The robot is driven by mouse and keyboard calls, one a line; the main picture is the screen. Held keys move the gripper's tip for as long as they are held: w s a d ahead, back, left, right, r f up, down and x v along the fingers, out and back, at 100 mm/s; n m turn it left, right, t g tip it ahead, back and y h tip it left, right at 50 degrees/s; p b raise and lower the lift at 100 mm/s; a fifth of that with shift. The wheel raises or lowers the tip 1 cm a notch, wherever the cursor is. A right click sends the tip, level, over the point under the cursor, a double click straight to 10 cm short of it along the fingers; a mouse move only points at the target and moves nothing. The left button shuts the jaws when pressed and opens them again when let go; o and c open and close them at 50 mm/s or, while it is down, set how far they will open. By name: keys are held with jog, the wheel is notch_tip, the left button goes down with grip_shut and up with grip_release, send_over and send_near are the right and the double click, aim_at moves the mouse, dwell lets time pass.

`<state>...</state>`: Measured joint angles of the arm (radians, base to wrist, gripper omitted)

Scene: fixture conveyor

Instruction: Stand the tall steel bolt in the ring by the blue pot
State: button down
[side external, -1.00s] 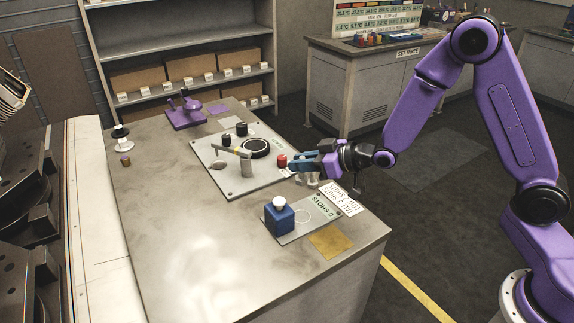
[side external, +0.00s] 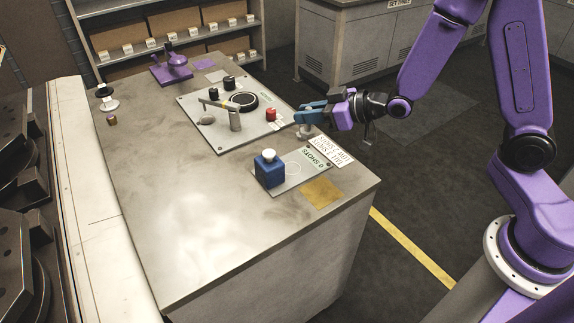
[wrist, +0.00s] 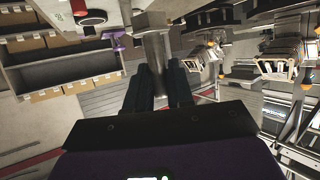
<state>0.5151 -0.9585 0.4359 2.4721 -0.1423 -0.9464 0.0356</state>
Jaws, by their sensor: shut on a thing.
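The steel bolt is held in my gripper (side external: 303,118), and its grey shaft shows between the dark fingers in the wrist view (wrist: 156,55). In the side view only a small grey part of the bolt (side external: 305,132) shows below the blue fingers. My gripper is shut on it above the right edge of the bench. The blue pot (side external: 269,173) with a white knob stands on a grey plate nearer the camera. The ring (side external: 297,169) is a thin pale circle on that plate, just right of the pot, and it looks empty.
A larger plate (side external: 205,134) left of my gripper carries a red knob (side external: 271,114), black knobs, a black round disc (side external: 243,101) and a grey lever post (side external: 235,121). A yellow-brown square (side external: 322,192) lies beside the pot's plate. The bench's front left is clear.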

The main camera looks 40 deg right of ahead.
dwell(0.3)
jog(key=shift+w+a+f, duration=0.35)
jog(key=shift+w+f, duration=0.2)
jog(key=shift+f, duration=0.2)
jog(key=shift+w+a+f, duration=0.35)
jog(key=shift+w+f, duration=0.15)
jog(key=shift+f, duration=0.2)
jog(key=shift+w+a+f, duration=0.35)
jog(key=shift+w+f, duration=0.2)
jog(key=shift+f, duration=0.2)
jog(key=shift+f, duration=0.1)
send_over(292, 169)
jog(key=shift+w+d+f, duration=0.1)
jog(key=shift+f, duration=3.2)
jog(key=shift+f, duration=0.6)
jog(key=c, duration=0.9)
grip_release()
